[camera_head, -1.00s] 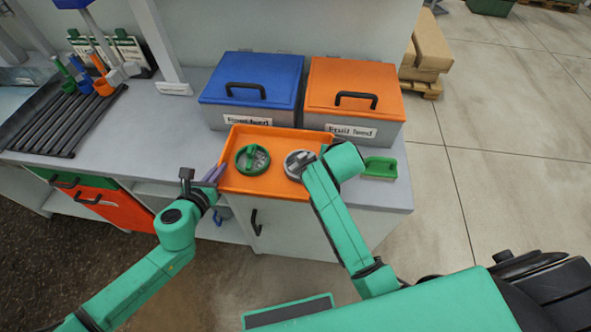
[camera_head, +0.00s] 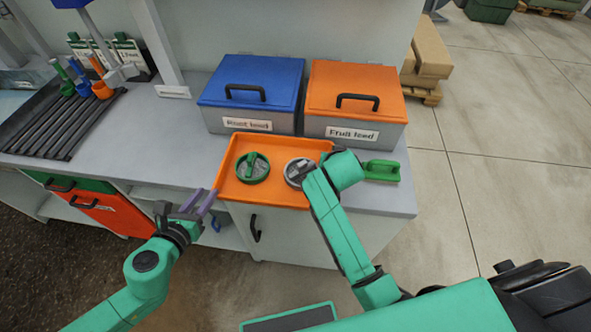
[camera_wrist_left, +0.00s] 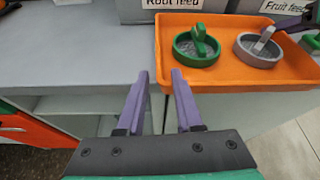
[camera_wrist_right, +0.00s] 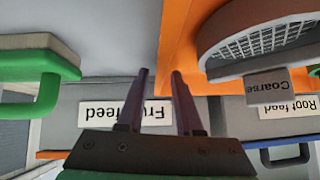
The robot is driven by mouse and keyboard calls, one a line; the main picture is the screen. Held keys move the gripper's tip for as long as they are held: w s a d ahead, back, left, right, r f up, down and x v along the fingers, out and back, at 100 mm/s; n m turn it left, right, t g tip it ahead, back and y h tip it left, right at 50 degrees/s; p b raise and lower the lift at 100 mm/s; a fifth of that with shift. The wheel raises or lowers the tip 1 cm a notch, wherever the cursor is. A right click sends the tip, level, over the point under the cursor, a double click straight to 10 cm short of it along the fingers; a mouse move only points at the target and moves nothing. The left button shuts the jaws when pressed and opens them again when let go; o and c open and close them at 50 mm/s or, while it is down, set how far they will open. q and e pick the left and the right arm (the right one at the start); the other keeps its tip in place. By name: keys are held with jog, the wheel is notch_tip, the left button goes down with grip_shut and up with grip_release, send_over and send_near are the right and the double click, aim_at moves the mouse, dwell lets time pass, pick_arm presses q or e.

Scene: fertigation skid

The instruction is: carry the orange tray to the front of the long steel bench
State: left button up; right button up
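The orange tray (camera_head: 228,182) lies level on the grey counter (camera_head: 392,200) at its front edge. A round green sieve (camera_head: 252,168) and a round grey sieve (camera_head: 297,172) sit in it. My left gripper (camera_head: 199,202) is open and empty, just off the tray's front left corner. The left wrist view shows a gap between its fingers (camera_wrist_left: 159,76). My right gripper is hidden behind its arm in the head view, at the tray's right end. In the right wrist view its fingers (camera_wrist_right: 160,75) are apart near the tray's orange rim (camera_wrist_right: 177,45). I cannot identify the long steel bench.
A blue-lidded bin (camera_head: 250,85) marked Root feed and an orange-lidded bin (camera_head: 355,90) marked Fruit feed stand behind the tray. A green-handled object (camera_head: 381,170) lies right of it. A black ribbed rack (camera_head: 60,130) is at left. Open floor (camera_head: 515,180) is at right.

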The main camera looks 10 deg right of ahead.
pick_arm(q)
jog(key=v, duration=0.3)
jog(key=shift+s+a+r, duration=0.1)
jog(key=shift+s+r, duration=0.05)
jog(key=shift+s, duration=0.05)
pick_arm(e)
jog(key=v, duration=1.2)
jog(key=shift+s, duration=0.15)
